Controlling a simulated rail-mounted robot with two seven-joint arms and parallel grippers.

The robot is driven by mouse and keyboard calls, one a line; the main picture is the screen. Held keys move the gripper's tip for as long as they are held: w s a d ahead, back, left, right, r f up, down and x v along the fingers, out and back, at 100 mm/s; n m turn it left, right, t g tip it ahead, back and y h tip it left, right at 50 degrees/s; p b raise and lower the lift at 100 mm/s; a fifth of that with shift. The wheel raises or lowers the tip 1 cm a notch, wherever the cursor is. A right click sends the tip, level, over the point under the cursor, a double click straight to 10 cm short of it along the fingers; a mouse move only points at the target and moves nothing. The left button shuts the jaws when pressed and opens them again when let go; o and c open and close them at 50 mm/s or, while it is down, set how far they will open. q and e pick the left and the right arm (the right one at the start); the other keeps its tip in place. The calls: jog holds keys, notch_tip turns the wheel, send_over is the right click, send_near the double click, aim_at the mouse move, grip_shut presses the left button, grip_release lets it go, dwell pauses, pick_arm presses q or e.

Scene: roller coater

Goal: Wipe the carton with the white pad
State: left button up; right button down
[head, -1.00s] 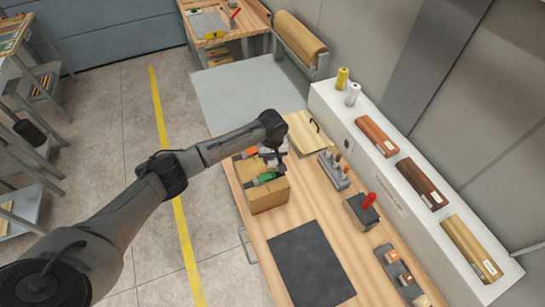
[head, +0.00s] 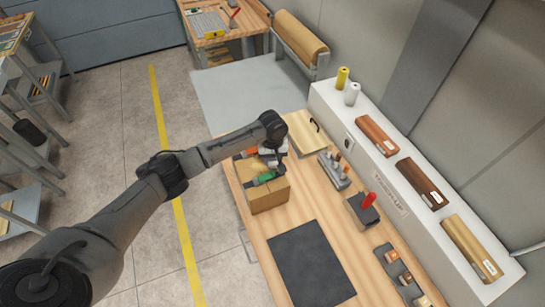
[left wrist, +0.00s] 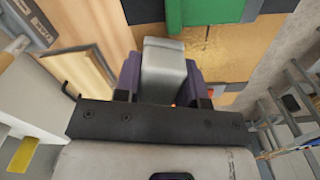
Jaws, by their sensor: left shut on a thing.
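The brown carton (head: 268,198) stands on the wooden bench. My left gripper (head: 275,160) is over the far end of the carton, pointing down. In the left wrist view its purple fingers (left wrist: 165,80) are shut on a pale grey-white pad (left wrist: 163,65). The carton's brown surface (left wrist: 215,55) shows beside the pad there. I cannot tell whether the pad touches it. A green item (head: 264,178) and an orange item (head: 247,153) show at the carton. The pad is mostly hidden by the gripper in the head view. My right gripper is out of view.
A dark mat (head: 312,265) lies on the bench in front of the carton. A wooden board (head: 307,135) lies behind it. A grey holder with several sticks (head: 334,172) and a dark block with a red handle (head: 362,212) stand to the right, before a white shelf (head: 365,165).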

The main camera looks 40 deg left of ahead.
aim_at(255, 171)
pick_arm(q)
jog(key=shift+f, duration=0.7)
jog(key=shift+s+a+r+p, duration=0.25)
jog(key=shift+s+p, duration=0.15)
jog(key=shift+p, duration=0.35)
jog(key=s+p, duration=0.1)
jog(key=s+a+p, duration=0.1)
jog(key=p, duration=0.1)
jog(key=shift+s, duration=0.1)
jog(key=shift+s+a+p, duration=0.35)
jog(key=shift+s+p, duration=0.3)
jog(key=shift+p, duration=0.45)
jog(key=shift+s+a+f+p, duration=0.15)
jog(key=shift+s+a+p, duration=0.1)
jog(key=shift+s+p, duration=0.25)
jog(key=shift+s+a+f+p, duration=0.1)
jog(key=shift+s+a+p, duration=0.1)
jog(key=shift+s+p, duration=0.25)
